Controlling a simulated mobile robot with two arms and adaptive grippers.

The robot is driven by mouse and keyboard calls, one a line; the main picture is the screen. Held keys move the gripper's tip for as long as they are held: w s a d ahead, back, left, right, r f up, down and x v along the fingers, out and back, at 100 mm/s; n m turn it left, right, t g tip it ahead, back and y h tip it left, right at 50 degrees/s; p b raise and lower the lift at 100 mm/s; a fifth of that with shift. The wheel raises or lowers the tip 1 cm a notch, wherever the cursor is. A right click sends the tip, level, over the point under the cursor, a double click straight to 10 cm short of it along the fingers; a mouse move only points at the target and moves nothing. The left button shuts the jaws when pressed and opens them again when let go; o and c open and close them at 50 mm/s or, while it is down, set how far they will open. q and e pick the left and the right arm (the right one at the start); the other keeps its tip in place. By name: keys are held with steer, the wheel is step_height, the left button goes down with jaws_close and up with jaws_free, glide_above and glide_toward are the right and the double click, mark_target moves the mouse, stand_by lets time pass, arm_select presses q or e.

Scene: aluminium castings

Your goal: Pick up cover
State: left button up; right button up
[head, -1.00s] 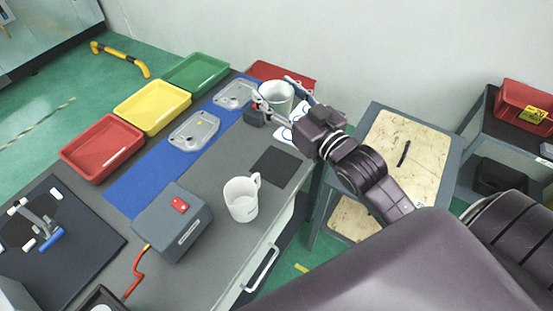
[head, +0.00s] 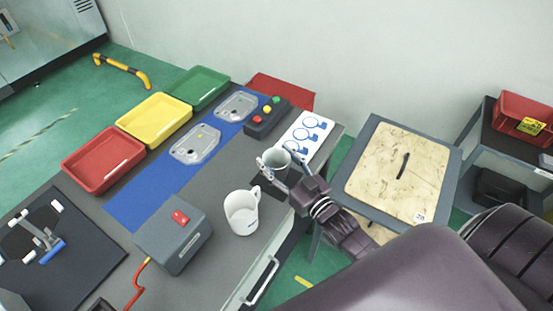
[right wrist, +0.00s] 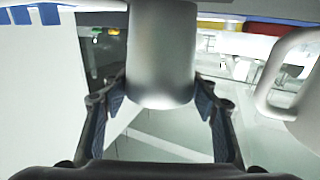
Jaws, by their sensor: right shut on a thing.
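Two silvery cast plates, which look like the covers, lie on the blue mat (head: 135,203) in the head view: a nearer cover (head: 195,145) and a farther cover (head: 236,107). My right gripper (head: 274,163) is away from both, shut on a grey mug (head: 278,155). In the right wrist view the mug (right wrist: 162,60) is a smooth upright cylinder between the fingers. It is over the dark square pad (head: 267,191); I cannot tell whether it touches it. My left gripper is not in view.
A white mug (head: 241,212) stands close beside the held one. A grey box with a red switch (head: 174,235) is in front. Red (head: 103,160), yellow (head: 154,119) and green (head: 197,88) trays line the far edge. A button box (head: 267,117) stands beyond the grey mug.

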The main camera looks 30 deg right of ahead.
steer(key=shift+f, duration=0.3)
steer(key=shift+f, duration=0.2)
steer(key=o, duration=1.2)
steer(key=shift+o, duration=0.2)
